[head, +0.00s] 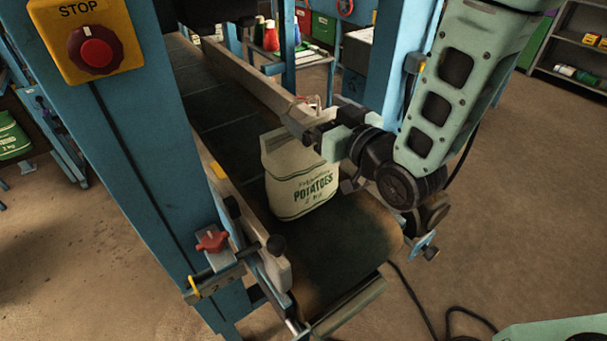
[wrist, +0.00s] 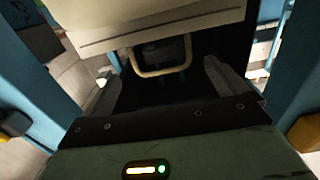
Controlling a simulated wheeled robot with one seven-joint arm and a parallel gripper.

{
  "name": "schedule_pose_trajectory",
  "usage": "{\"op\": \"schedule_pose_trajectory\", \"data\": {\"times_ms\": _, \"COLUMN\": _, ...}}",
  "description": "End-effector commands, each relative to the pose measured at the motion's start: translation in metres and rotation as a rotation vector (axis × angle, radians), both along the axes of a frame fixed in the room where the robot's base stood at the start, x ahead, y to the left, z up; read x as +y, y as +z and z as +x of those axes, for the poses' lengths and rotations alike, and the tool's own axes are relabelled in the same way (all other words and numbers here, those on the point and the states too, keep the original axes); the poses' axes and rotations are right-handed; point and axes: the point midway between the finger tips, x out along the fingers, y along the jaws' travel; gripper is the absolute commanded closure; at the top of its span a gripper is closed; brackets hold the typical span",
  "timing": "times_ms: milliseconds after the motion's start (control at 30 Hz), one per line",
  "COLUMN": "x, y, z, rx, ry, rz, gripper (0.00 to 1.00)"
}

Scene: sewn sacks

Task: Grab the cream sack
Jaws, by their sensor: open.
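The cream sack (head: 300,178), printed "POTATOES" in green, stands upright near the close end of the dark conveyor belt (head: 340,245). My gripper (head: 312,124) is at the sack's top right in the head view and hides part of its top edge. In the wrist view my open gripper (wrist: 160,76) has its fingers spread left and right. The cream sack (wrist: 150,22) fills the top of that view, with a seam line along its edge. A tan loop (wrist: 161,72) hangs from that edge and appears between the fingers; the depth is unclear.
A blue post (head: 140,150) with a yellow stop box (head: 85,38) stands left of the belt. A pale side rail (head: 245,78) runs along the belt's far side. A red clamp knob (head: 212,241) sits at the near side. The belt behind the sack is bare.

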Motion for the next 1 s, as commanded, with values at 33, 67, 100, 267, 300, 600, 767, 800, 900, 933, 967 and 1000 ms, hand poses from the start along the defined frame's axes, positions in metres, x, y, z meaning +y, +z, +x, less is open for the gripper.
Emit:
{"op": "schedule_pose_trajectory", "data": {"times_ms": 33, "x": 0.003, "y": 0.003, "z": 0.003, "rx": 0.0, "ry": 0.0, "rz": 0.0, "gripper": 0.02}}
{"op": "schedule_pose_trajectory", "data": {"times_ms": 67, "x": 0.004, "y": 0.002, "z": 0.005, "rx": 0.0, "ry": 0.0, "rz": 0.0, "gripper": 0.02}}
{"op": "schedule_pose_trajectory", "data": {"times_ms": 100, "x": 0.004, "y": 0.002, "z": 0.006, "rx": 0.0, "ry": 0.0, "rz": 0.0, "gripper": 0.02}}
{"op": "schedule_pose_trajectory", "data": {"times_ms": 267, "x": 0.014, "y": 0.001, "z": 0.016, "rx": 0.001, "ry": 0.001, "rz": -0.001, "gripper": 0.02}}
{"op": "schedule_pose_trajectory", "data": {"times_ms": 300, "x": 0.019, "y": 0.0, "z": 0.021, "rx": 0.001, "ry": 0.002, "rz": -0.001, "gripper": 0.02}}
{"op": "schedule_pose_trajectory", "data": {"times_ms": 600, "x": 0.037, "y": -0.004, "z": 0.047, "rx": 0.0, "ry": 0.0, "rz": 0.0, "gripper": 0.02}}
{"op": "schedule_pose_trajectory", "data": {"times_ms": 767, "x": 0.037, "y": -0.005, "z": 0.047, "rx": 0.0, "ry": 0.0, "rz": 0.0, "gripper": 0.02}}
{"op": "schedule_pose_trajectory", "data": {"times_ms": 800, "x": 0.037, "y": -0.005, "z": 0.047, "rx": 0.0, "ry": 0.0, "rz": 0.0, "gripper": 0.02}}
{"op": "schedule_pose_trajectory", "data": {"times_ms": 900, "x": 0.037, "y": -0.005, "z": 0.047, "rx": 0.0, "ry": 0.0, "rz": 0.0, "gripper": 0.25}}
{"op": "schedule_pose_trajectory", "data": {"times_ms": 933, "x": 0.037, "y": -0.005, "z": 0.047, "rx": 0.0, "ry": 0.0, "rz": 0.0, "gripper": 0.33}}
{"op": "schedule_pose_trajectory", "data": {"times_ms": 967, "x": 0.037, "y": -0.005, "z": 0.047, "rx": 0.0, "ry": 0.0, "rz": 0.0, "gripper": 0.41}}
{"op": "schedule_pose_trajectory", "data": {"times_ms": 1000, "x": 0.037, "y": -0.005, "z": 0.047, "rx": 0.0, "ry": 0.0, "rz": 0.0, "gripper": 0.52}}
